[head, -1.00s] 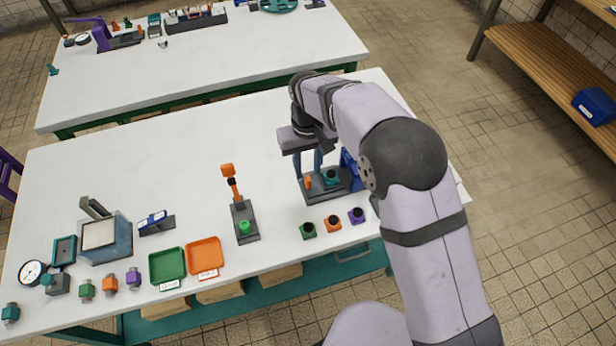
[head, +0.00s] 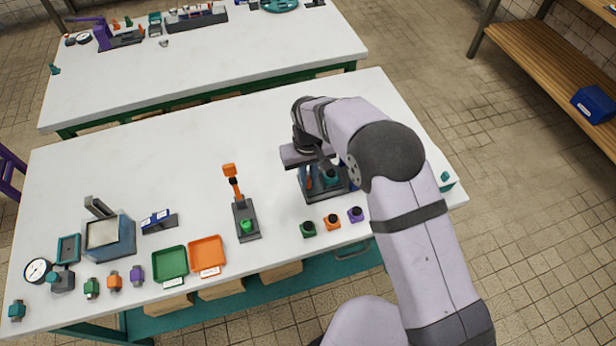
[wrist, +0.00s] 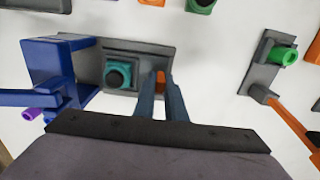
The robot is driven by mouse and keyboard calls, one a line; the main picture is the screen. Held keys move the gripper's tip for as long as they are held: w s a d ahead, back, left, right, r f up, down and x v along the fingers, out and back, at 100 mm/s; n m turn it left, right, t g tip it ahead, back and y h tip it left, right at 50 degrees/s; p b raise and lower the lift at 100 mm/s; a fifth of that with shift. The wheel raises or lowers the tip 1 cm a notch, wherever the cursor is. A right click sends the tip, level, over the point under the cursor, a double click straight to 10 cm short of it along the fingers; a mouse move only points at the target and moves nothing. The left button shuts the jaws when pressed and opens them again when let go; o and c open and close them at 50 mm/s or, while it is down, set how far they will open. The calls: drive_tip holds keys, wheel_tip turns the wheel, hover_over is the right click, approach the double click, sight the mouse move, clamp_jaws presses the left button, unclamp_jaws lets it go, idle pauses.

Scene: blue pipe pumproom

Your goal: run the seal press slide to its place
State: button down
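The seal press has a blue frame (wrist: 45,62) and a dark grey base (wrist: 88,68). A teal block with a black round top (wrist: 121,76) sits on the base, which also shows in the head view (head: 318,194). An orange upright handle (wrist: 160,78) stands on the base beside the teal block. My gripper (wrist: 161,85) has its two blue fingers low over the base, one on each side of the handle and close against it. In the head view my gripper (head: 314,180) and arm hide much of the press, including most of the frame.
Green, orange and purple parts (head: 332,222) stand in a row in front of the press. A grey stand with an orange lever (head: 233,184) and a green knob is to its left. Green (head: 169,263) and orange trays lie farther left.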

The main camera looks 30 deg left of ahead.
sight(333, 172)
drive_tip(key=shift+w+d+b, duration=0.4)
drive_tip(key=shift+w+d, duration=2.1)
drive_tip(key=c, duration=1.8)
unclamp_jaws()
drive_tip(key=shift+w, duration=0.1)
